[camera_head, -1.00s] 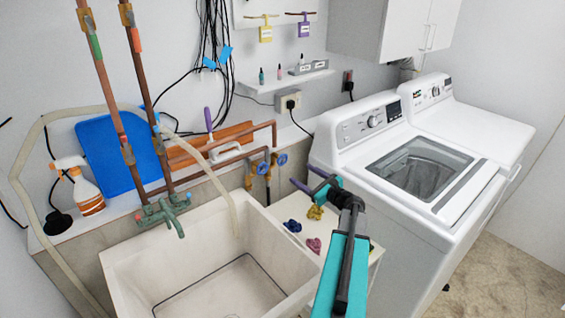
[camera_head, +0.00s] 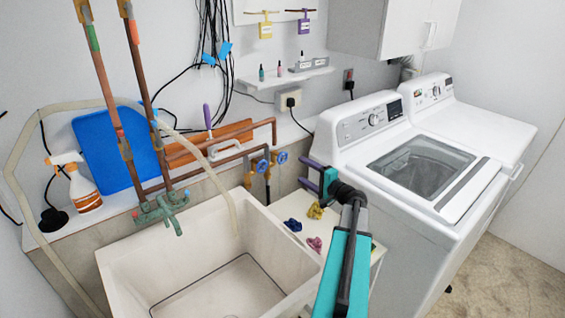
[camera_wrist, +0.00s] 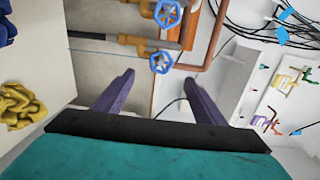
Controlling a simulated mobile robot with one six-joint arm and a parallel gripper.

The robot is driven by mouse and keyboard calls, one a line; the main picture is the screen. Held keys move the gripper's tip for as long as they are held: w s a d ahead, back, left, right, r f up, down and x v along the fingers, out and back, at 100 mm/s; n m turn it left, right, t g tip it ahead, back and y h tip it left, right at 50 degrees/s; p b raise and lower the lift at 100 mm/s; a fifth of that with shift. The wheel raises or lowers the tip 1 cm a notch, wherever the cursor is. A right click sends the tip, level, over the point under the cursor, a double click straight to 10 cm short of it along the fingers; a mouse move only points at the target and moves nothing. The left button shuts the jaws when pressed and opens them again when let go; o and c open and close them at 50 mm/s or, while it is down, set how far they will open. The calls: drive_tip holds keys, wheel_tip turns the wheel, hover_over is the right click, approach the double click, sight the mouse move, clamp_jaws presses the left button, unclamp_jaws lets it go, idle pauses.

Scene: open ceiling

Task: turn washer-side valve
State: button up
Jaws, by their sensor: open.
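Two blue round valve handles sit on brass fittings at the wall beside the sink. The washer-side valve (camera_head: 281,157) is the right one; it shows as the lower handle (camera_wrist: 161,62) in the wrist view. The other valve (camera_head: 262,166) is left of it, at the top of the wrist view (camera_wrist: 167,13). My gripper (camera_head: 309,174) has purple fingers, open and empty. In the wrist view, the fingertips (camera_wrist: 159,80) point toward the washer-side handle, which appears between and beyond them. No contact shows.
The washer (camera_head: 376,150) stands close right of my arm. The sink (camera_head: 130,275) is at left. Copper pipes (camera_head: 215,158) run along the wall left of the valves. Yellow (camera_head: 315,212), blue and pink cloths lie on a low white surface below my gripper.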

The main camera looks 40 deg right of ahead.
sight(283, 159)
drive_tip(key=n+b, duration=1.4)
drive_tip(key=n, duration=0.3)
drive_tip(key=shift+d+f+n, duration=0.1)
drive_tip(key=shift+f+n, duration=0.05)
drive_tip(key=shift+n, duration=0.15)
drive_tip(key=b, duration=0.2)
drive_tip(key=shift+b, duration=0.3)
drive_tip(key=shift+f+n+t+b, duration=0.3)
drive_tip(key=shift+b, duration=0.65)
drive_tip(key=w+p, duration=0.1)
drive_tip(key=w, duration=0.3)
drive_tip(key=w+d+p, duration=0.1)
drive_tip(key=w, duration=0.4)
drive_tip(key=w+p, duration=0.1)
drive_tip(key=w, duration=0.3)
drive_tip(key=shift+w+d, duration=0.2)
drive_tip(key=shift+w, duration=0.1)
drive_tip(key=c, duration=1)
